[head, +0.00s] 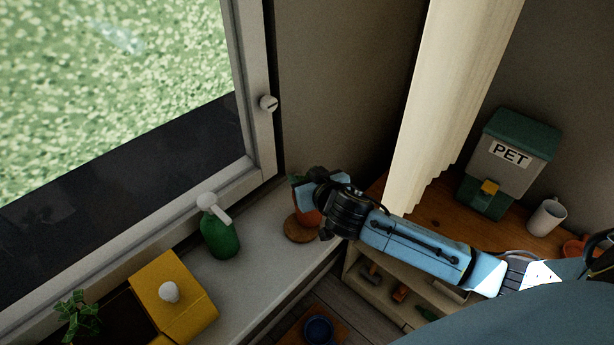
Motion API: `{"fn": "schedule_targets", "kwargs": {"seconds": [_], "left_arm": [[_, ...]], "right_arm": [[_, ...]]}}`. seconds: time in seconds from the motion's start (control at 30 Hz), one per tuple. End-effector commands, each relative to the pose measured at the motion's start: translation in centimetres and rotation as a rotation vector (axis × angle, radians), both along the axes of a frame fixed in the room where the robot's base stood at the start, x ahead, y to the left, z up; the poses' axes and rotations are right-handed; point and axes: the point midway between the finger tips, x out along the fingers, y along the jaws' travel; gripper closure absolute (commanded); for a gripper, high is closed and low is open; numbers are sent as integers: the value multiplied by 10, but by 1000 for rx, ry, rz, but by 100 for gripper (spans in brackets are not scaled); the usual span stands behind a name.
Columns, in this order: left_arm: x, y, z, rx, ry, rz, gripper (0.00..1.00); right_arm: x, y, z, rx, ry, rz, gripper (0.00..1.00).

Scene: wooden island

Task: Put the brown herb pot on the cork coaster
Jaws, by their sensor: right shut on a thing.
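The brown herb pot (304,207) is at the far end of the pale window sill, mostly hidden behind my right gripper (309,192). A bit of green shows at its top. My right gripper is shut on the pot. The round cork coaster (297,231) lies on the sill and shows just below the pot in the picture. I cannot tell whether the pot touches the coaster or is held a little above it. My left gripper is not in view.
A green spray bottle (220,238) with a white head stands on the sill left of the coaster. A yellow box (175,300) with a white knob is nearer. A cream curtain (450,95) hangs behind my right arm. A PET bin (508,165) and white mug (547,217) stand on a wooden top.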

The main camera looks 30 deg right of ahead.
Motion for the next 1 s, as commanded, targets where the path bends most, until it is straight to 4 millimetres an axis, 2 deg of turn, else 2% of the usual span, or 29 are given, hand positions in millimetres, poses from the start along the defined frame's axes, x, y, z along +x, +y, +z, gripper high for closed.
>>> {"fn": "schedule_targets", "kwargs": {"seconds": [0.07, 0.1, 0.23, 0.6, 0.77, 1.0], "left_arm": [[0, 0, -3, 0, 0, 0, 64], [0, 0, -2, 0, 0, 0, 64], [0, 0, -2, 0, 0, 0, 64], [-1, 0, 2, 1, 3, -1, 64], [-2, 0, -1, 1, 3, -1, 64], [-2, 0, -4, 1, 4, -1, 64]], "right_arm": [[0, 0, -3, 1, -1, 0, 100], [0, 0, -3, 0, 1, 0, 48], [0, 0, -3, 0, 1, 0, 31], [0, 0, 3, -1, 0, 0, 30], [-18, 1, 7, 0, 1, 1, 30], [-61, 3, 25, 2, 2, 0, 30]]}}
